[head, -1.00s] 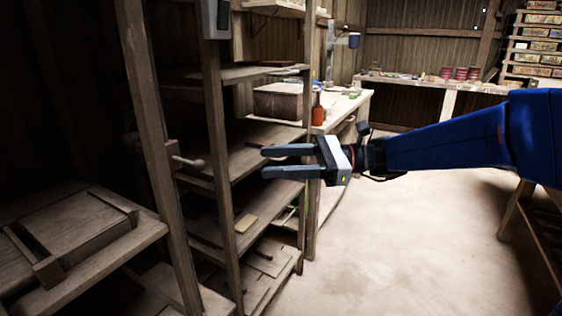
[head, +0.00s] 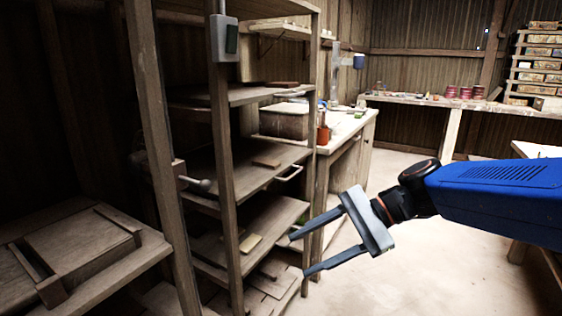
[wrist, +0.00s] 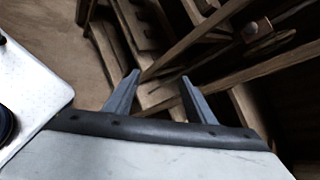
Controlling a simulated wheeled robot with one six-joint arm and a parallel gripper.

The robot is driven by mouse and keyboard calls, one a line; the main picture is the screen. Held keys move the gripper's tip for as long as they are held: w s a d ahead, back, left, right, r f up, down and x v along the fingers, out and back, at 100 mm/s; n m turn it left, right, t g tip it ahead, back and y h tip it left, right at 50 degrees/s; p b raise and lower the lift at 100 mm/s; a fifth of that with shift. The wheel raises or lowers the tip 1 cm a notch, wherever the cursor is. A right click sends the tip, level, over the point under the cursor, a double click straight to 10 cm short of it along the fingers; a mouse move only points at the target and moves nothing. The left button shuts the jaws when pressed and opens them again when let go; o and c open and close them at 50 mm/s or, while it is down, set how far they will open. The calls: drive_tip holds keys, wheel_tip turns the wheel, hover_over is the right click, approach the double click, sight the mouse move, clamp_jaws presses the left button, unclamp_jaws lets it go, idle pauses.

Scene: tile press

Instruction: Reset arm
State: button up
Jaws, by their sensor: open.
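My gripper (head: 300,256) is open, with two grey fingers spread and nothing between them. In the head view it is right of centre, pointing left toward the wooden shelf rack (head: 228,165), with bare floor behind it. My blue arm reaches in from the right edge. In the wrist view the two fingers of my gripper (wrist: 158,85) stand apart, with wooden shelf parts beyond them. Whether the fingertips touch the rack cannot be told, but they look apart from it.
A lever with a round knob (head: 200,184) sticks out from a post on the left. A grey switch box (head: 224,38) hangs on the rack. A wooden tile (head: 250,243) lies on a lower shelf. A workbench (head: 348,135) stands behind. The floor (head: 385,285) is clear.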

drive_tip(key=s+d+f+n+t+h, duration=0.1)
drive_tip(key=s+d+f+n+h, duration=0.2)
drive_tip(key=d, duration=0.4)
drive_tip(key=s+d+f+n+t+h, duration=0.2)
drive_tip(key=s+d+f+n+h, duration=0.1)
drive_tip(key=d, duration=0.5)
drive_tip(key=s+d+f+n+t+h, duration=0.2)
drive_tip(key=s+d+f+n+h, duration=0.1)
drive_tip(key=d, duration=0.5)
wheel_tip(320, 180, down, 3)
drive_tip(key=n+h, duration=0.1)
drive_tip(key=h, duration=0.1)
drive_tip(key=shift+r+h, duration=0.15)
drive_tip(key=shift+h, duration=0.25)
idle(1.1)
